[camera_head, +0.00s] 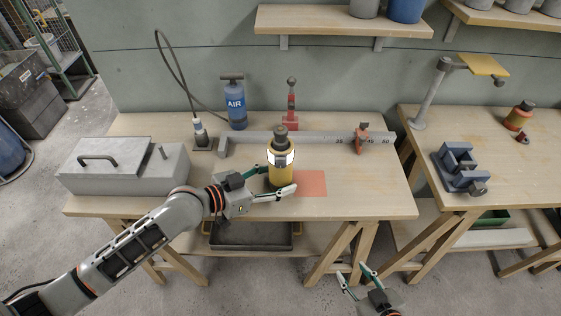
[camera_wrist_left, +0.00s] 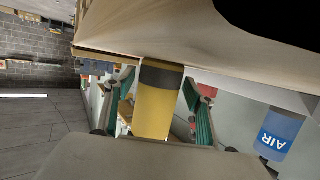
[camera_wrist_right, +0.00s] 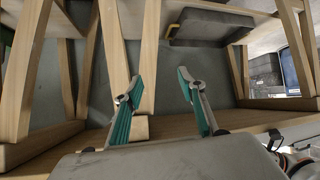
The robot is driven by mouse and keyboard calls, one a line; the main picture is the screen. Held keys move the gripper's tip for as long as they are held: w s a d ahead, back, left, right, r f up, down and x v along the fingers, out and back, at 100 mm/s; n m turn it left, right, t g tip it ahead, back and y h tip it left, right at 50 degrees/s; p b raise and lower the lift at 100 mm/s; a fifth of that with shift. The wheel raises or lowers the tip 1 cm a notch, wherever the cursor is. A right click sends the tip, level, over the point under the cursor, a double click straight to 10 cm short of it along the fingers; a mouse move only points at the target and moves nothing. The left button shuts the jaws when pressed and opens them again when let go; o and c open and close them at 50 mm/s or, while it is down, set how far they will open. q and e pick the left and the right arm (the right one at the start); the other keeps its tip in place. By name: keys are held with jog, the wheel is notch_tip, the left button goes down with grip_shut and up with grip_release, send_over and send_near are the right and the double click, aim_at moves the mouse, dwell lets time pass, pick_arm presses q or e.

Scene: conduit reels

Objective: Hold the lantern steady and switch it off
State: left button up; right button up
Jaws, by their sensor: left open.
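The lantern (camera_head: 281,158) stands upright on the middle workbench, a yellow body with a dark top and a bright white band. It also shows in the left wrist view (camera_wrist_left: 155,108), yellow with a dark grey base. My left gripper (camera_head: 274,181) is open at its lower body, one finger on each side. I cannot tell whether the fingers touch it. My right gripper (camera_head: 355,272) is open and empty, low in front of the bench. In the right wrist view its spread fingers (camera_wrist_right: 161,92) face the bench legs. The lantern's switch is not clearly visible.
An orange-red mat (camera_head: 311,183) lies right of the lantern. A grey measuring rail (camera_head: 320,138) runs behind it. A blue AIR bottle (camera_head: 236,110) stands back left, a grey metal box (camera_head: 122,167) at left. A blue vise (camera_head: 460,168) sits on the right table.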

pick_arm(q)
jog(key=c, duration=0.7)
pick_arm(e)
jog(key=shift+d, duration=0.1)
jog(key=c, duration=0.5)
jog(key=shift+w+r, duration=0.25)
jog(key=shift+r, duration=0.05)
jog(key=c, duration=0.6)
jog(key=w+a+r+n, duration=0.1)
jog(key=r+n, duration=0.1)
jog(key=w+r+n+t+y, duration=0.1)
jog(key=r+n, duration=0.1)
jog(key=w+a+r+n+t+y, duration=0.1)
jog(key=w+r, duration=0.1)
jog(key=r, duration=0.1)
jog(key=shift+a+r+n, duration=0.1)
jog(key=shift+a+n, duration=0.2)
jog(key=shift+n, duration=0.1)
grip_shut()
jog(key=s+a+r+n+y, duration=0.1)
jog(key=a+r+n+y, duration=0.3)
jog(key=r+n, duration=0.5)
jog(key=s+a+r+n+y, duration=0.1)
jog(key=a+r+n+y, duration=0.3)
jog(key=r+n, duration=0.4)
notch_tip(320, 180, up, 2)
jog(key=shift+a+r+n+t+y, duration=0.1)
jog(key=shift+a+n+t+y, duration=0.3)
jog(key=shift+a, duration=0.15)
